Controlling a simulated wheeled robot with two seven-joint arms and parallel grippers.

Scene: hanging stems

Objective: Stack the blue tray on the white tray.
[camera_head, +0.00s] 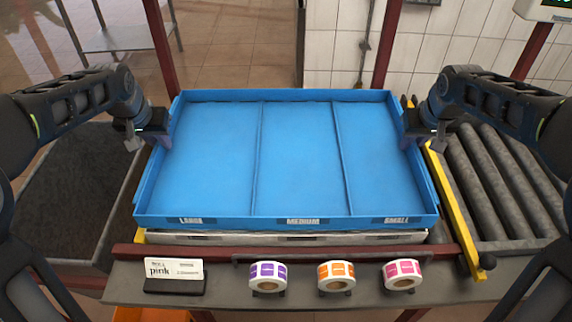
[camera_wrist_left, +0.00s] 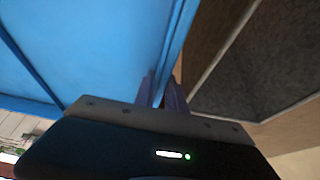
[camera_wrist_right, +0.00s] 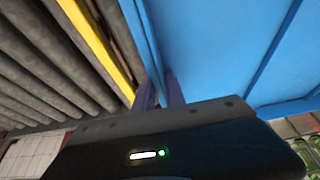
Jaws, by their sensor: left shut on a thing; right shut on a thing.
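The blue tray (camera_head: 299,160) is empty, with three compartments labelled LARGE, MEDIUM and SMALL on its front wall. It sits over the white tray (camera_head: 290,239), of which only the front edge shows beneath; whether the two touch cannot be told. My left gripper (camera_head: 155,138) is shut on the blue tray's left wall, and its fingers pinch that wall in the left wrist view (camera_wrist_left: 163,88). My right gripper (camera_head: 416,137) is shut on the right wall, also seen in the right wrist view (camera_wrist_right: 158,88).
A roller conveyor (camera_head: 500,170) with a yellow rail (camera_head: 452,205) lies at the right. A dark bin (camera_head: 70,190) is at the left. Purple (camera_head: 268,276), orange (camera_head: 336,275) and pink (camera_head: 402,274) label rolls and a "pink" sign (camera_head: 174,269) line the front ledge.

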